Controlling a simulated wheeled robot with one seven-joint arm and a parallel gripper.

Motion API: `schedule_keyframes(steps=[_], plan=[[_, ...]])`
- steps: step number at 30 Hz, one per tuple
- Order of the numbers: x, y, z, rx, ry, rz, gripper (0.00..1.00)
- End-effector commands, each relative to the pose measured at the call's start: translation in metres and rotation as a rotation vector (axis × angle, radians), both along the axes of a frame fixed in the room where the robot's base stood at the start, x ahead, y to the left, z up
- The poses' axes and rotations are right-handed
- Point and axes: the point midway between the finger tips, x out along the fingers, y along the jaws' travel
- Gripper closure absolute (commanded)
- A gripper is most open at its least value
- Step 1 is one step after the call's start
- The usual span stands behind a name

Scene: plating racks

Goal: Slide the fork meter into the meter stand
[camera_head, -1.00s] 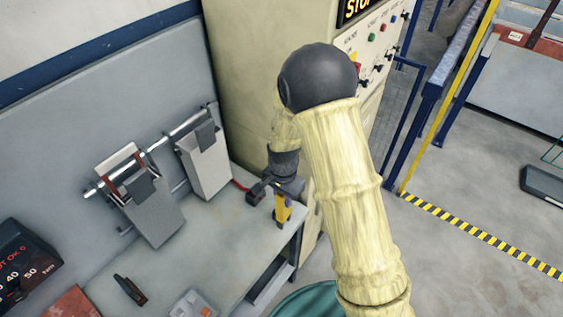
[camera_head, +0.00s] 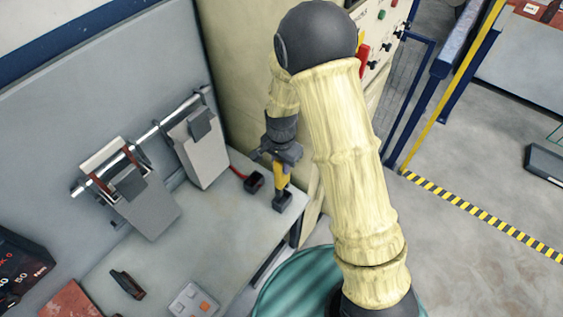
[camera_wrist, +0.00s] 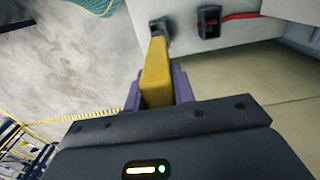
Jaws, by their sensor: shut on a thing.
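My gripper (camera_head: 281,158) is shut on the yellow fork meter (camera_head: 281,177), which hangs lengthwise below it over the right corner of the bench. In the wrist view the meter (camera_wrist: 157,72) sits between the purple fingers of my gripper (camera_wrist: 158,92). A small dark block (camera_head: 283,201) is at the meter's lower end; it also shows in the wrist view (camera_wrist: 160,27). A similar dark block (camera_head: 253,181) with a red cable stands just left on the bench, also in the wrist view (camera_wrist: 209,22). I cannot tell which block is the meter stand, or whether the meter touches one.
The grey bench (camera_head: 225,225) is clear in the middle. Two grey hanging plates (camera_head: 203,150) are on a rail at the back. A dark tool (camera_head: 127,284) and a grey keypad box (camera_head: 194,301) lie in front. A beige cabinet (camera_head: 235,65) stands behind my arm.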

Motion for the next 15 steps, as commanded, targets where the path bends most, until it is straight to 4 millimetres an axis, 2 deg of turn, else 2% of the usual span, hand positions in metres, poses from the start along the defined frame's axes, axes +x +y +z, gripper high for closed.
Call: schedule_keyframes(steps=[15], plan=[[0.000, 0.000, -0.026, 0.000, 0.000, 0.001, 1.00]])
